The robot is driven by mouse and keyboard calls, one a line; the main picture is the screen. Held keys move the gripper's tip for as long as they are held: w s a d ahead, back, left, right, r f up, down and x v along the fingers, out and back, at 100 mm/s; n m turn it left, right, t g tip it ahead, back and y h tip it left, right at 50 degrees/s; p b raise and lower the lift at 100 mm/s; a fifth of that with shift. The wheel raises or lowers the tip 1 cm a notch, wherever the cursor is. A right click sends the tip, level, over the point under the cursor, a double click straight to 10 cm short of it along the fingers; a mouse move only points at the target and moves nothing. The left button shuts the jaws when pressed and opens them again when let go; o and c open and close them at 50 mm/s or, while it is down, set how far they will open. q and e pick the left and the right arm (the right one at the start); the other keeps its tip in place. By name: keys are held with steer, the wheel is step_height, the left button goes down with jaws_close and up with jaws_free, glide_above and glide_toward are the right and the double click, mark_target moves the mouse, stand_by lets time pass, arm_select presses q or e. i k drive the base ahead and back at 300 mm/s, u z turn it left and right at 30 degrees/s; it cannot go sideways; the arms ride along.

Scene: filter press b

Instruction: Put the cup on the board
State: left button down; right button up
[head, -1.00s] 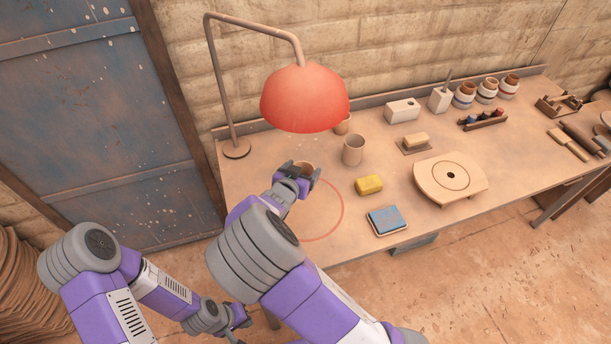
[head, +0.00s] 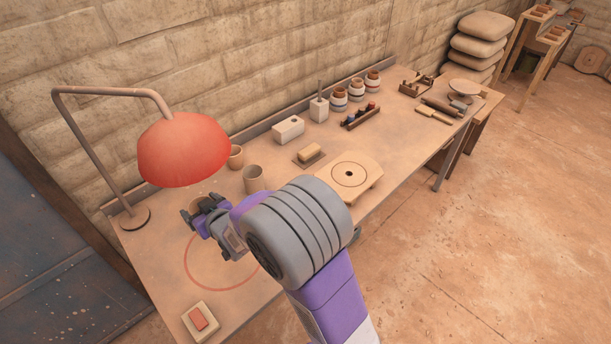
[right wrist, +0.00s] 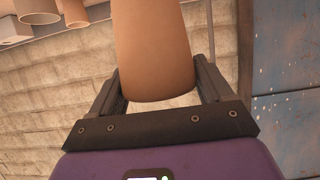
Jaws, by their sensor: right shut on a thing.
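My right gripper (head: 197,214) is shut on a tan clay cup (right wrist: 153,50), whose sides sit between both fingers in the right wrist view. In the head view the gripper and the mostly hidden cup are beside the red lamp shade, near the red ring on the table. I cannot tell whether the cup is clear of the tabletop. A pale round-edged board (head: 365,187) with a dark centre hole lies farther right on the table, apart from the cup, with nothing on it. My left gripper is out of view.
Two more tan cups (head: 235,158) (head: 254,179) stand just beyond my gripper. The red lamp (head: 184,150) overhangs this area. A white box (head: 288,130), a block on a small plate (head: 310,155) and several jars (head: 355,90) line the back.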

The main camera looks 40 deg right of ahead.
mark_target(349, 173)
steer(key=u, duration=2.3)
steer(key=k, duration=1.7)
steer(key=z, duration=2.35)
